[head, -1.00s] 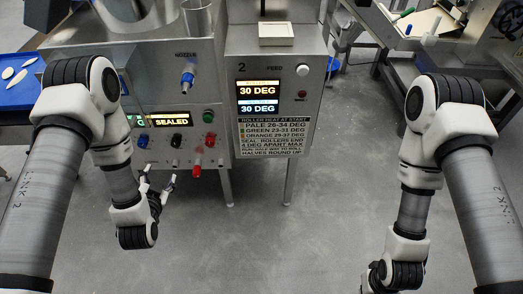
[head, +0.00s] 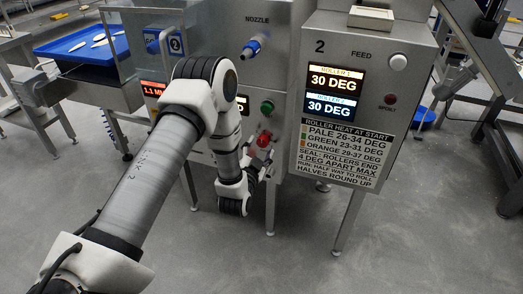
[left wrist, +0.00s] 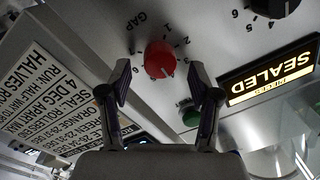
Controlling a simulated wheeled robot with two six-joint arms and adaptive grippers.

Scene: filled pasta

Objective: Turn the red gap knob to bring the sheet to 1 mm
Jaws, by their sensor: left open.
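The red gap knob (left wrist: 160,59) sits on the machine's front panel, with "GAP" and a ring of numbers around it in the left wrist view. It also shows in the head view (head: 264,139), just above my left gripper (head: 266,170). In the left wrist view the left gripper (left wrist: 163,80) is open, its two fingertips apart on either side below the knob; I cannot tell whether they touch it. A red-orange display (head: 154,89) reads about 1.1 MM and is partly covered by my left arm. My right gripper is out of view.
A green button (head: 267,107) is above the red knob. A "SEALED" display (left wrist: 270,79) and a black knob (left wrist: 275,6) are close by. The panel with roller readouts (head: 335,92) stands to the right.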

